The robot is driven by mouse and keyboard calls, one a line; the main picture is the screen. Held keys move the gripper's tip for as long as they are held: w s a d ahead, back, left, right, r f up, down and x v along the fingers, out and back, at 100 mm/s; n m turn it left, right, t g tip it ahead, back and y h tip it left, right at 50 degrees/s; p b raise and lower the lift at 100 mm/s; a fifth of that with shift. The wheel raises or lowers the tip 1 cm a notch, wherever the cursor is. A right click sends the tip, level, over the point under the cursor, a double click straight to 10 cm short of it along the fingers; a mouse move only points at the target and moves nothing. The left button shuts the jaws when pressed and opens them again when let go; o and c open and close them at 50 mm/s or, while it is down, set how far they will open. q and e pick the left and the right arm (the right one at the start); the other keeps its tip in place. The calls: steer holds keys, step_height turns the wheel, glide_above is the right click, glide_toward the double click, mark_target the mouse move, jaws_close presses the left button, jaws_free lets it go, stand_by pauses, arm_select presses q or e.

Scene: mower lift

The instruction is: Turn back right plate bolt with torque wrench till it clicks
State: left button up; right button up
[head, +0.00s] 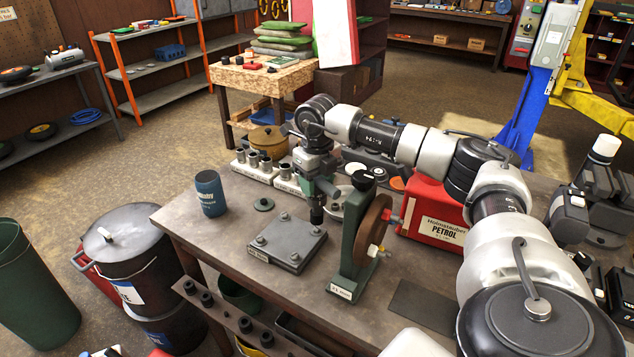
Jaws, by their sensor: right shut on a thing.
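The grey square plate (287,243) lies on the workbench, with a bolt near each corner and a small label at its front left edge. Its back right bolt (316,231) sits just under the tool's tip. My right gripper (318,172) is shut on a green and black tool (317,207) that points straight down over that bolt. Whether the tip touches the bolt or is a little above it I cannot tell. I also cannot make out whether this tool is the torque wrench. My left gripper is not in view.
A green stand with a brown wheel (371,230) stands close right of the plate. A red petrol can (435,213) is further right. A white socket rack (257,173) is behind, and a blue can (209,193) is at the left.

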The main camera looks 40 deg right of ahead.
steer(key=shift+r+p, duration=1)
steer(key=shift+r, duration=0.55)
steer(key=n, duration=0.5)
steer(key=shift+w+r, duration=0.1)
steer(key=shift+r, duration=0.05)
steer(key=n, duration=0.6)
steer(key=shift+r+n+p, duration=0.15)
steer(key=shift+n+p, duration=0.2)
steer(key=shift+n, duration=0.05)
steer(key=shift+d+f+b, duration=0.1)
steer(key=shift+f+b, duration=1.05)
steer(key=shift+f, duration=0.4)
steer(key=shift+f+b, duration=0.5)
steer(key=shift+f, duration=0.35)
steer(key=shift+f+b, duration=0.5)
steer(key=shift+f, duration=0.45)
steer(key=shift+r, duration=0.25)
